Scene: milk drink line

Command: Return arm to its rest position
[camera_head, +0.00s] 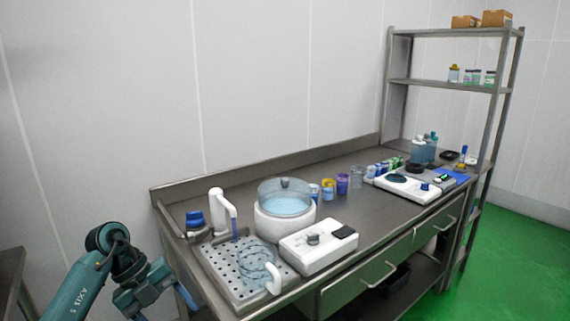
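My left arm (82,288), teal with dark joints, comes in at the bottom left and bends down beside the left end of the steel bench (170,193). Its wrist end (145,283) is in front of the bench's left edge, apart from the things on top. Its fingers cannot be made out clearly, so I cannot tell whether the gripper is open or shut. I see nothing held there. My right arm and gripper are out of view.
A perforated drip tray (222,268) with a white tap (222,212) and a clear glass vessel (257,268) is nearest the arm. A white round machine (285,222), a white control box (318,246) and small jars stand further right. A shelf rack (450,88) stands behind.

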